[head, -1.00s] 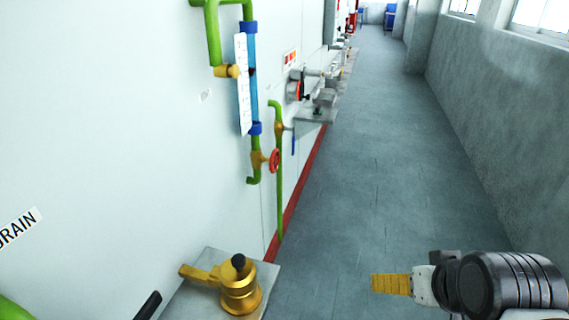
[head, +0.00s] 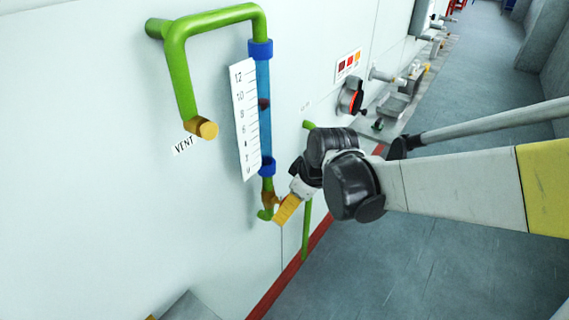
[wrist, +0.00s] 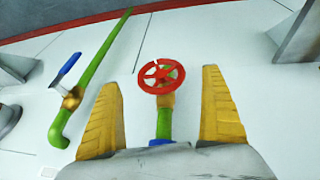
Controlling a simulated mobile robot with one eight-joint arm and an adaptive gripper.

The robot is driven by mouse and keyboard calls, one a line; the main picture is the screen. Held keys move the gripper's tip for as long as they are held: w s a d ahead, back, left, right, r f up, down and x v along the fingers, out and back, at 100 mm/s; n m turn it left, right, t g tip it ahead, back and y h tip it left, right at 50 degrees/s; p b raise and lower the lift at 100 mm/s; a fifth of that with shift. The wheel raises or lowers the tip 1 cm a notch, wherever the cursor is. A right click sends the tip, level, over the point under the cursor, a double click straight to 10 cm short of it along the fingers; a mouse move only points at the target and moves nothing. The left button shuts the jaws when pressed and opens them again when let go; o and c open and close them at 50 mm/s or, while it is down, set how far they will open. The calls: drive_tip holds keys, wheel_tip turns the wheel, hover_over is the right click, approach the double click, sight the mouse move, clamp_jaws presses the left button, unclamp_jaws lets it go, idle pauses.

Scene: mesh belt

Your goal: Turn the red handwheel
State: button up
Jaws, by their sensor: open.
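The red handwheel (wrist: 161,76) shows in the wrist view, on a brass valve at the end of a green pipe stub (wrist: 164,124). My gripper (wrist: 163,85) is open, its two yellow fingers left and right of the handwheel in that view. I cannot tell how far the fingertips are from the wheel in depth. In the head view my gripper (head: 280,212) is beside the brass valve (head: 269,199) below the blue sight tube (head: 263,105). The handwheel is hidden there behind the gripper.
A green pipe (wrist: 92,78) with a blue lever (wrist: 69,64) runs left of the handwheel in the wrist view. In the head view a scale plate (head: 246,118) and a vent pipe (head: 180,75) are on the white wall. The grey floor (head: 375,265) is clear.

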drive_tip(key=b+x, duration=0.1)
drive_tip(key=x, duration=0.4)
drive_tip(key=shift+f+b, duration=0.2)
drive_tip(key=shift+b, duration=0.2)
drive_tip(key=shift+w, duration=0.1)
drive_tip(key=c, duration=1.2)
